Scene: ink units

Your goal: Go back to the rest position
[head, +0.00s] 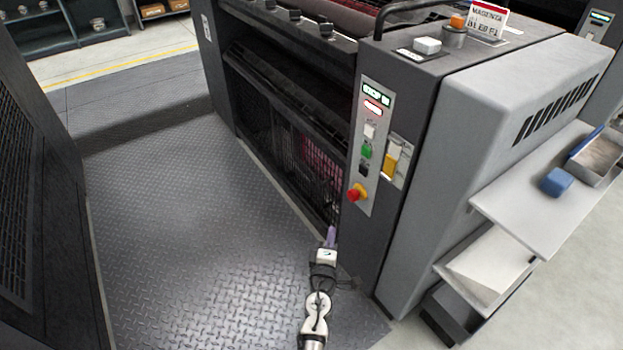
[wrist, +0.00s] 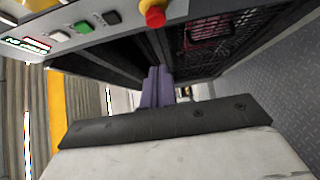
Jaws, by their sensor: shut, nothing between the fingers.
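My gripper (head: 331,237) is low in the middle of the head view, in front of the dark press side and below the control panel. Its purple fingers are together and hold nothing. In the wrist view the fingers (wrist: 157,88) show closed, past the dark edge of the white wrist housing. The gripper looks close to the press, but I cannot tell the exact gap.
The control panel (head: 370,145) has several buttons and a red knob (head: 354,195). A side shelf (head: 520,205) with a blue block (head: 557,182) sticks out at right. The treadplate floor (head: 190,240) is clear. A dark cabinet (head: 40,190) stands at left.

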